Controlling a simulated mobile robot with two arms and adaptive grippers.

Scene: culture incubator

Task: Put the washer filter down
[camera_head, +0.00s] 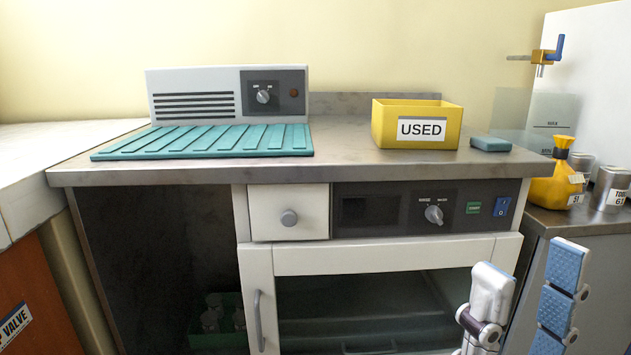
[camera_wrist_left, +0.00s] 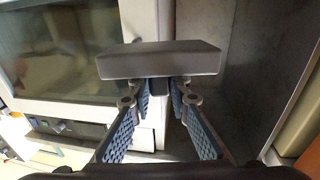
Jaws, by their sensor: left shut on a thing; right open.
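The washer filter (camera_wrist_left: 160,60) appears to be the grey rectangular block in the left wrist view. My left gripper (camera_wrist_left: 160,88) is shut on a narrow dark part at its near side, and the block's body sits beyond the fingertips. The left gripper and this block do not show in the head view. My right gripper (camera_head: 531,262) stands open and empty at the lower right of the head view, in front of the cabinet.
The counter (camera_head: 340,158) holds a ribbed teal mat (camera_head: 205,141) before a grey control box (camera_head: 200,97), a yellow USED bin (camera_head: 385,126) and a small teal block (camera_head: 490,144). Counter between mat and bin is clear.

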